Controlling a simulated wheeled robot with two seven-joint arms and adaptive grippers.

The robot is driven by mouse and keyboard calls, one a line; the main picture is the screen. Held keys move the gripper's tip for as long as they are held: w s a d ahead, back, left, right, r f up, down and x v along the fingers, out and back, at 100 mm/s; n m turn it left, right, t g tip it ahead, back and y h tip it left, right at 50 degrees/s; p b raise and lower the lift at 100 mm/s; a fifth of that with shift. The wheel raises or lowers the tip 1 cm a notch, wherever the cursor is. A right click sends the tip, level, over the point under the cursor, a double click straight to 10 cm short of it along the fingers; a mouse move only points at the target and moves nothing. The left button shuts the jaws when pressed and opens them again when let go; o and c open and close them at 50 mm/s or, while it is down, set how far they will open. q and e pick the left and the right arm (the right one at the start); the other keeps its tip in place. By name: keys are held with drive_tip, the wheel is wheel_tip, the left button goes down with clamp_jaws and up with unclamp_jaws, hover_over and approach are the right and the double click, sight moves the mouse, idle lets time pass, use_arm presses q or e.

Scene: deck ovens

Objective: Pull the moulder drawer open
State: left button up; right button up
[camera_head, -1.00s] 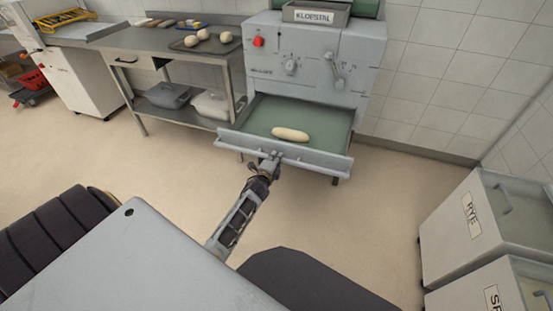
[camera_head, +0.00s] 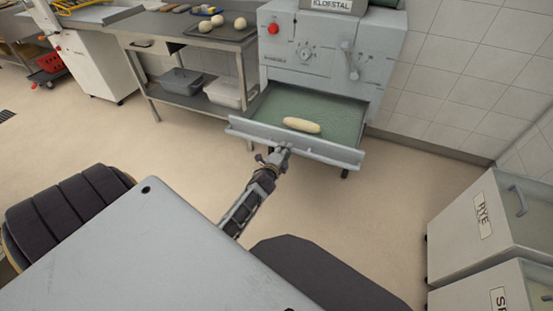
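The moulder (camera_head: 318,48) is a grey machine at the back, with a red button and small levers on its front. Its drawer (camera_head: 312,150) stands out from the lower front, with a green bed inside. A pale dough roll (camera_head: 301,125) lies on that bed. My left gripper (camera_head: 281,151) is at the outside of the drawer's front panel, near its middle. The fingers are small and partly hidden against the panel, so I cannot tell whether they are closed on a handle. My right gripper does not show.
A steel table (camera_head: 150,32) left of the moulder carries a dark tray of dough balls (camera_head: 240,23), with tubs (camera_head: 224,92) on its shelf. A white bin labelled RYE (camera_head: 470,245) and another bin stand at the right. Floor between is clear.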

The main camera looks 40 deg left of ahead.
use_arm(q)
drive_tip(key=v, duration=0.9)
drive_tip(key=shift+s, duration=0.15)
idle(0.9)
